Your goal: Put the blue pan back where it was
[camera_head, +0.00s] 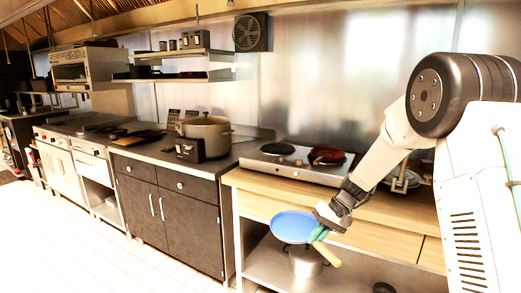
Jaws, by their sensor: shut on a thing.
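The blue pan (292,226) is in the air in front of the wooden-topped counter, its round blue inside facing up toward me. Its light wooden handle (328,255) points down to the right. My gripper (321,232) is shut on the pan at its right side, near where the handle begins. The exact grip is small and partly hidden. A metal pot (305,262) on the lower shelf is partly covered by the pan.
A hotplate (290,168) on the wooden counter (385,212) holds a red pan (327,156) and a dark round item (277,149). A large pot (205,136) stands on the dark cabinet's top at left. The lower shelf (270,262) has bare room left of the pot. The floor at left is clear.

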